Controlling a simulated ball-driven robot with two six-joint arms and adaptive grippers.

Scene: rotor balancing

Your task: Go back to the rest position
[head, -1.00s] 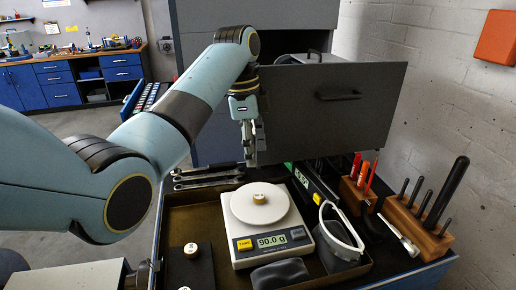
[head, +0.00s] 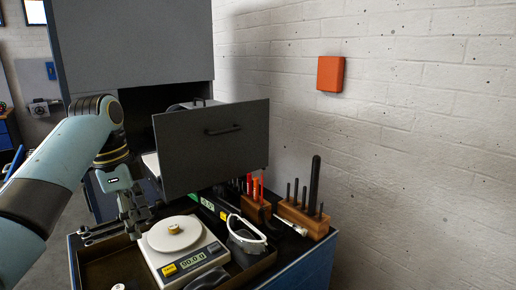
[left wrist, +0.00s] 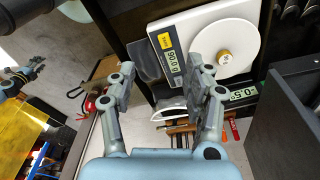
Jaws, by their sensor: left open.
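My left gripper (head: 134,222) is open and empty. In the head view it hangs at the back left of the white scale (head: 190,258). In the left wrist view its two fingers (left wrist: 208,88) are apart, with nothing between them, and overlap the scale's edge in the picture. A small brass weight (head: 175,229) sits on the round scale pan, and it also shows in the left wrist view (left wrist: 224,57). The display reads 90.0 g. What looks like my right gripper (left wrist: 22,77) is at the left edge of the left wrist view, too small to read.
An open grey drawer (head: 215,150) juts out behind the scale. A wooden tool block (head: 303,220) stands at the right. White-rimmed goggles (head: 246,238) lie beside the scale. An orange box (head: 330,73) hangs on the wall.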

